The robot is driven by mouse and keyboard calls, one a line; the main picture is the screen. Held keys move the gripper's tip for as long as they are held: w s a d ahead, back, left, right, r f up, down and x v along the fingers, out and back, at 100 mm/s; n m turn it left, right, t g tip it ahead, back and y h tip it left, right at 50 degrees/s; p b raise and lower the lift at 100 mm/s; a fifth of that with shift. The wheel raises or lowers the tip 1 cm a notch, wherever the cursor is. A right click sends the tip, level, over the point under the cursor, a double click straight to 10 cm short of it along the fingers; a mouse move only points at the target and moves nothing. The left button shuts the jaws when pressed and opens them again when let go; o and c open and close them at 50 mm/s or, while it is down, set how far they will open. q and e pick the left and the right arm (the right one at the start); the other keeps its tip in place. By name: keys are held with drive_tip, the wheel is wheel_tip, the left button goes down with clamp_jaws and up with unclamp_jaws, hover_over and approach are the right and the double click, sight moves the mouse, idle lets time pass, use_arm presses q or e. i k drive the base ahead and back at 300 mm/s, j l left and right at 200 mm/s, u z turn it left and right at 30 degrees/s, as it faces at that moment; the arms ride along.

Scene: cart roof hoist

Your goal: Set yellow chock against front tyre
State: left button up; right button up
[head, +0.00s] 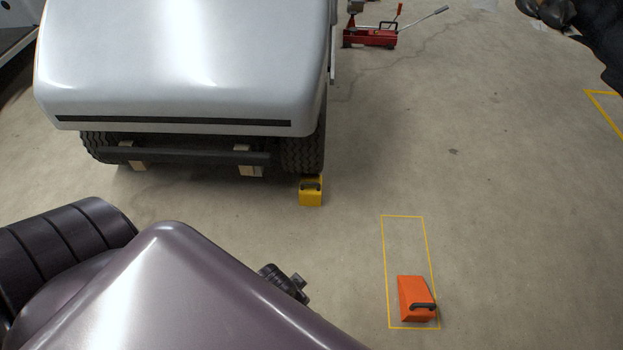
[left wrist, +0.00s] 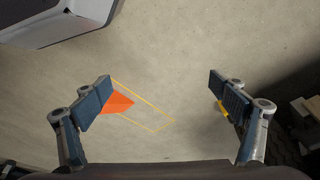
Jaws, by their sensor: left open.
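The yellow chock (head: 311,195), with a black handle, stands on the floor right in front of the cart's right-hand front tyre (head: 303,153). Its back edge meets the tyre in the picture; I cannot tell whether they touch. My left gripper (left wrist: 165,97) is open in the left wrist view, with nothing held between its fingers. It is above the floor near the orange chock (left wrist: 118,103), which its left finger partly covers. In the head view a small dark part beside my left arm shows, but not the fingertips clearly. My right gripper is not in view.
The orange chock (head: 413,299) lies inside a yellow floor outline (head: 383,250). The white cart (head: 185,65) stands at upper left, with wooden blocks (head: 250,171) under its front. A red jack (head: 370,37) stands behind. The floor on the right is mostly clear.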

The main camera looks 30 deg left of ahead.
sight(310, 192)
drive_tip(key=j+z, duration=0.45)
drive_tip(key=j, duration=1.3)
